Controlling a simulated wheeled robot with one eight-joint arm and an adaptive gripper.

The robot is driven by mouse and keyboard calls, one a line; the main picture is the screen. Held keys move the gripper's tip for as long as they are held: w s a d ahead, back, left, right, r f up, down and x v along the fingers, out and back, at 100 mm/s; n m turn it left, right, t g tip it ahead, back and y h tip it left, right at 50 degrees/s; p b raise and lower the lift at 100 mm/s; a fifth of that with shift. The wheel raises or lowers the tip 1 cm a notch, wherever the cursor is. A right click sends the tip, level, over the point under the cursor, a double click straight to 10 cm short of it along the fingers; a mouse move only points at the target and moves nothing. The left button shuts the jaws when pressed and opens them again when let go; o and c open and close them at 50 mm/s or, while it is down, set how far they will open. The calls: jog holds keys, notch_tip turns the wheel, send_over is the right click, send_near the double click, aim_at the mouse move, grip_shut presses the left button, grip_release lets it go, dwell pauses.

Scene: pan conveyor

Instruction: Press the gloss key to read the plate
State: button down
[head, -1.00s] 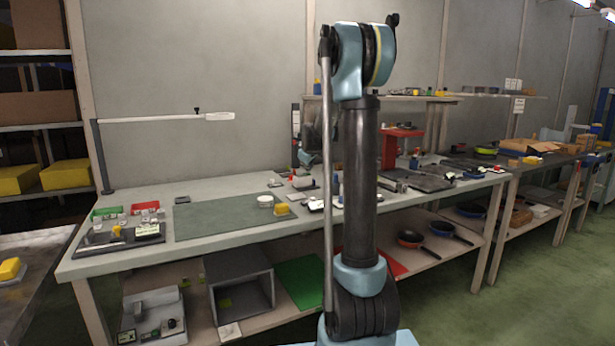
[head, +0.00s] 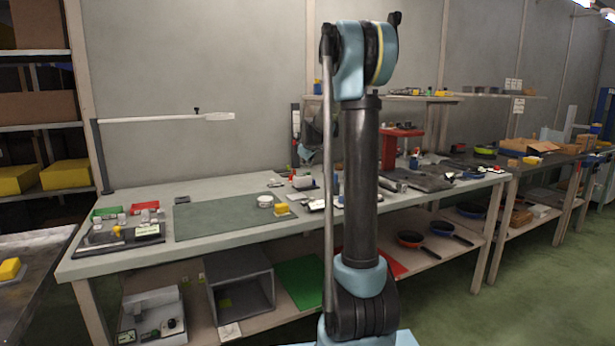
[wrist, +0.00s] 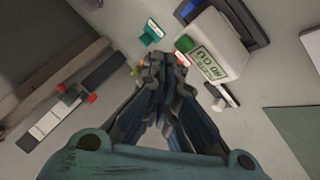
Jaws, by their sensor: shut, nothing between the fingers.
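In the wrist view, a white box-shaped instrument (wrist: 222,52) carries a pale green label that appears to read "GU" and a number. A green key-like piece (wrist: 184,44) shows at its left corner; I cannot tell for certain that it is the gloss key. My gripper (wrist: 165,62) is shut and empty, its fingertips in the picture just left of and below the green piece. Contact cannot be told. In the head view, a small white instrument (head: 303,182) stands on the bench, close to my arm. The plate cannot be told apart from nearby parts.
A dark-framed device (wrist: 250,15) sits behind the white instrument in the wrist view. A teal piece (wrist: 150,34) and small red and orange parts lie near the fingertips. A dark bar with red knobs (wrist: 72,97) lies left. The green mat (head: 225,217) is mostly bare.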

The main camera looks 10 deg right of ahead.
aim_at(306, 175)
jog(key=shift+r, duration=2.55)
jog(key=s+f+m+g, duration=0.1)
jog(key=s+f, duration=0.1)
jog(key=s, duration=0.8)
jog(key=s+f+m+g, duration=0.1)
jog(key=s+f+m, duration=0.1)
jog(key=s, duration=0.9)
jog(key=s+f+m+g, duration=0.1)
jog(key=s+f, duration=0.2)
jog(key=s, duration=0.7)
jog(key=shift+s+d+f+m+g, duration=0.1)
jog(key=shift+s+d+m+g, duration=0.15)
jog(key=shift+d+m+g, duration=0.1)
jog(key=s+f+m+g, duration=0.1)
jog(key=s+f+m, duration=0.1)
jog(key=s+f, duration=0.5)
jog(key=s+f+m+g, duration=0.2)
jog(key=s+f, duration=0.6)
jog(key=s, duration=1)
jog(key=shift+f, duration=0.2)
